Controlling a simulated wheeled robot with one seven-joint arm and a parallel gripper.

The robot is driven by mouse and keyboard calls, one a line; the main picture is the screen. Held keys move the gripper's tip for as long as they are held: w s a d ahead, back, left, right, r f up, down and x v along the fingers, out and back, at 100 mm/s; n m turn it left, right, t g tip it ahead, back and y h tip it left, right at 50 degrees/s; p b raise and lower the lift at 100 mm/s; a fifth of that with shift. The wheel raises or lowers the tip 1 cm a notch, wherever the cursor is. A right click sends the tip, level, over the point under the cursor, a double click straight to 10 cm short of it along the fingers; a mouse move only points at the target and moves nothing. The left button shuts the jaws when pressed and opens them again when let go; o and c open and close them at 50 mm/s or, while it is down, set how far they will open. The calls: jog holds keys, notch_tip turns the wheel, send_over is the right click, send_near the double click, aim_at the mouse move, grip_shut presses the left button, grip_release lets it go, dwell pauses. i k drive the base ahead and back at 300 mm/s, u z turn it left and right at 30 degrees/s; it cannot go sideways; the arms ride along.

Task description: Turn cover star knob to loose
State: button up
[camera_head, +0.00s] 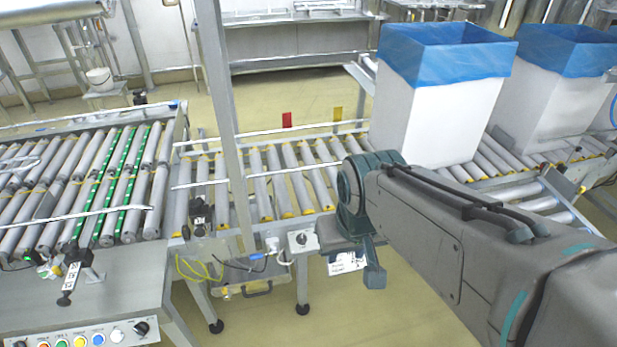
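I cannot tell for sure which part is the cover star knob. A small dark knob (301,239) sits on a light grey box on the conveyor's front side, left of my wrist. Another dark knob (64,300) is at the lower end of a labelled bracket at the lower left. My arm reaches in from the right. Its end, with my gripper (374,276), hangs in front of the conveyor's front rail, right of the grey box and apart from it. The fingers are too small and hidden to show whether they are open, and I see nothing held.
A control panel (95,338) with coloured buttons and a black rotary knob (142,327) is at the lower left. A grey post (228,120) rises beside the roller conveyor (290,190). White boxes with blue liners (440,115) stand on the right.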

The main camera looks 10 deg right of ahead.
aim_at(195, 203)
jog(key=k, duration=0.3)
jog(key=z, duration=0.65)
jog(key=i, duration=0.55)
jog(key=u, duration=1.2)
jog(key=k, duration=0.55)
jog(key=u, duration=0.9)
jog(key=i, duration=1.1)
jog(key=z, duration=0.8)
